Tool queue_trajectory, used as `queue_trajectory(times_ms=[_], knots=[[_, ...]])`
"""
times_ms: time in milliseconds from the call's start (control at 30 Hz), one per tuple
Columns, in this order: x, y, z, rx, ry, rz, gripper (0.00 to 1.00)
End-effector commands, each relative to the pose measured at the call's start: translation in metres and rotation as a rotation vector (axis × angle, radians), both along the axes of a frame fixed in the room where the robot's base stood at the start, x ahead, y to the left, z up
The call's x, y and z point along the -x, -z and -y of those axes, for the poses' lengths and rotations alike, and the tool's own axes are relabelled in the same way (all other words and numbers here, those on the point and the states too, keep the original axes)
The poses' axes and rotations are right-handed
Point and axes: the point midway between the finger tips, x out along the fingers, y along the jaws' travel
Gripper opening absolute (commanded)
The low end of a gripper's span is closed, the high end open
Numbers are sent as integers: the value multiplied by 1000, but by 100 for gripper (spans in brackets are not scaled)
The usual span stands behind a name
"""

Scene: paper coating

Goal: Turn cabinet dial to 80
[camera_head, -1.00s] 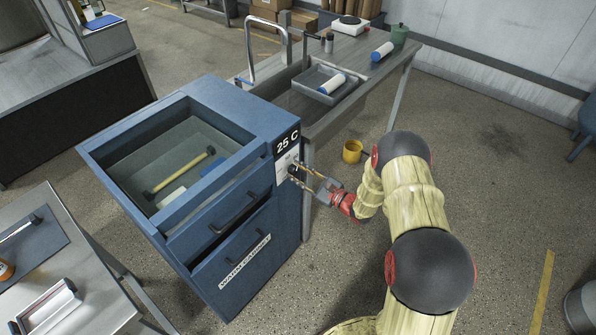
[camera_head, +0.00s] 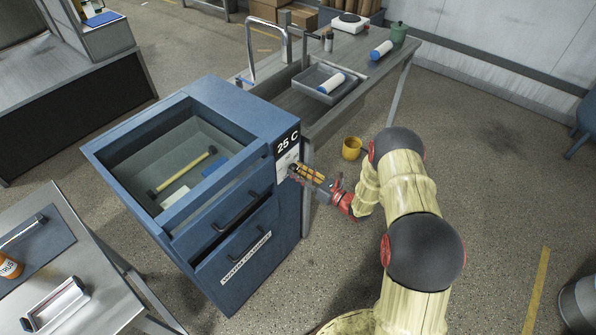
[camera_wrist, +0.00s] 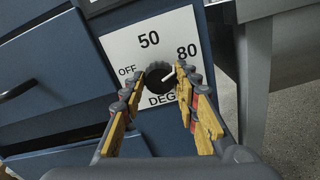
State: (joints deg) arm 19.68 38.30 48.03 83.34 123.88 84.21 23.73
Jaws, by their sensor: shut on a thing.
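The cabinet dial (camera_wrist: 157,83) is a black round knob on a white panel marked OFF, 50, 80 and DEG. Its white pointer mark slants up and right, roughly toward the 80. My gripper (camera_wrist: 159,75) is shut on the dial, with one finger on its left and one on its right. In the head view, my gripper (camera_head: 297,171) reaches the right face of the blue cabinet (camera_head: 262,112) from the right. The display (camera_head: 287,142) above the dial panel reads 25 C. The fingers hide part of the dial and the lettering.
The cabinet's open top holds a yellow-handled tool (camera_head: 182,172). Drawer handles (camera_head: 236,210) stick out of its front. A sink bench (camera_head: 345,55) stands behind, with a yellow mug (camera_head: 352,148) on the floor. A metal table (camera_head: 75,265) is at the lower left.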

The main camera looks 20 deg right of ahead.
Motion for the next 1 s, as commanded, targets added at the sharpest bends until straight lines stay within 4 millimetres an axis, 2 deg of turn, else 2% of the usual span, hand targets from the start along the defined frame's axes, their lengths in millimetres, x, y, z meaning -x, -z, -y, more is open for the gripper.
queue_trajectory(times_ms=[567, 600, 900, 1000], knots=[[1, 3, 0, -28, 1, -26, 6], [1, 3, 0, -28, 1, -26, 32], [0, 1, 0, -28, 1, -22, 49], [0, 1, 0, -28, 1, -22, 49]])
